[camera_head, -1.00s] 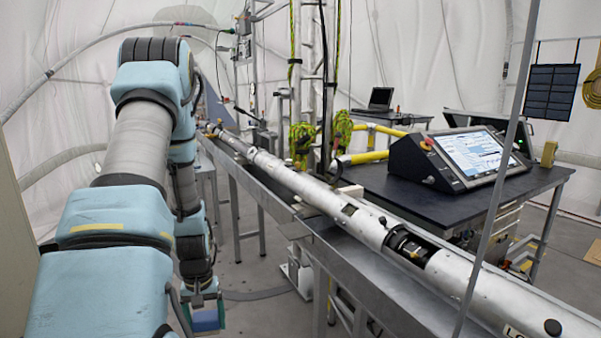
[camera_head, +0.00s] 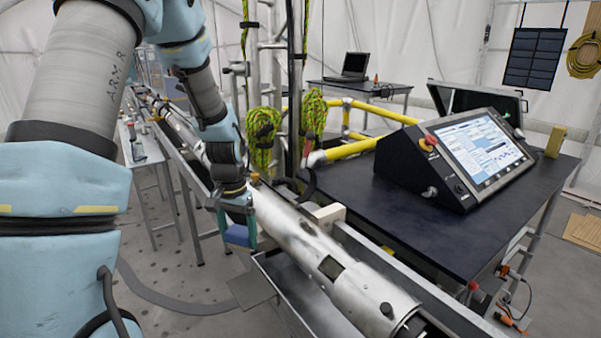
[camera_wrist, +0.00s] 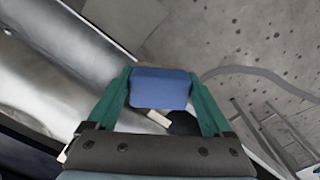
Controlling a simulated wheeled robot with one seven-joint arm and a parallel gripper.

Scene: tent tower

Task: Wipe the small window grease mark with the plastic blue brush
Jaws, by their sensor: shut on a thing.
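My gripper (camera_head: 237,222) is shut on the blue brush (camera_head: 236,238), beside the left side of the silver tube (camera_head: 290,228). In the wrist view, the brush (camera_wrist: 160,86) is a blue block with a brownish edge, between two green fingers. The tube runs along the left of that view, apart from the brush. A small dark square window (camera_head: 331,268) is on the tube, nearer the camera than my gripper. Dark smudges show on the tube around and above the window; I cannot tell which is the grease mark.
The tube lies over a metal trough (camera_head: 312,312). A dark table (camera_head: 420,225) with a slanted control console (camera_head: 455,160) stands to the right. A white block (camera_head: 329,213) sits beside the tube. Yellow pipes and green ropes (camera_head: 263,140) stand behind. Open floor lies left of the trough.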

